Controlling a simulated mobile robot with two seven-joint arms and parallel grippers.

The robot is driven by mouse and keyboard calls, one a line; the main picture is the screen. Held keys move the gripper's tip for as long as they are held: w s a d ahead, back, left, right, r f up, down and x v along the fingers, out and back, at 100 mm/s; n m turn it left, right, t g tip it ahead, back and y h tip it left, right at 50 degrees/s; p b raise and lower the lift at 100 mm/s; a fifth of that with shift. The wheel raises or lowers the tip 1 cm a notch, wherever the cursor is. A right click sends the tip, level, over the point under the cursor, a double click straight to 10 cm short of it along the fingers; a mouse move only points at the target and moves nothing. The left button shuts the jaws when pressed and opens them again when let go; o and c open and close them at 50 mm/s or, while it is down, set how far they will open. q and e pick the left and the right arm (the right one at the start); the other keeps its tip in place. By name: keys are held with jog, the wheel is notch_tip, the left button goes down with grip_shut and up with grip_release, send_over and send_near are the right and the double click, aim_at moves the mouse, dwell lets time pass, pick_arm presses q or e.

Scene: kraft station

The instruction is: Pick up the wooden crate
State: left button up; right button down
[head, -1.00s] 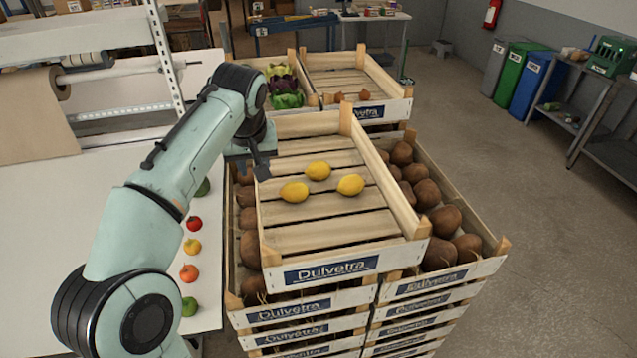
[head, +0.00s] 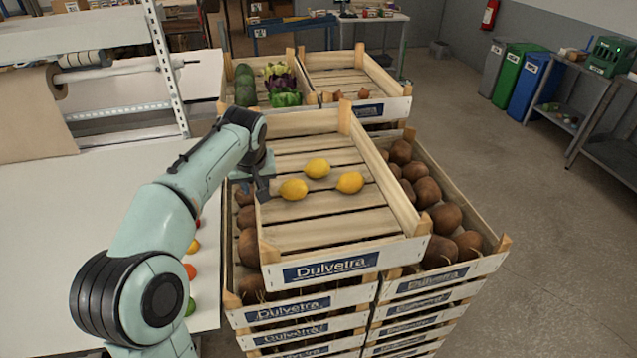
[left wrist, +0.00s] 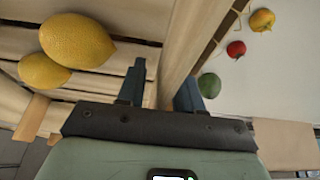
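The wooden crate (head: 325,220) with a Dulvetra label holds three yellow lemons and rests on top of stacked crates. My left gripper (head: 263,188) is at the crate's left side wall. In the left wrist view the left gripper (left wrist: 160,88) is open, with the crate's side wall (left wrist: 183,50) running between its two fingers. A finger is on the inner side, near two lemons (left wrist: 65,48), and the other is on the outer side. I cannot tell whether the fingers touch the wood. My right gripper is not in view.
Crates of brown coconut-like produce (head: 446,216) stand under and right of the crate. Behind are a crate of green and purple vegetables (head: 285,99) and a nearly empty crate (head: 345,80). A white table (head: 60,230) with several small fruits is at left. Floor at right is clear.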

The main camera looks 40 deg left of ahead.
pick_arm(q)
grip_shut()
dwell(1.3)
jog(key=shift+r, duration=0.15)
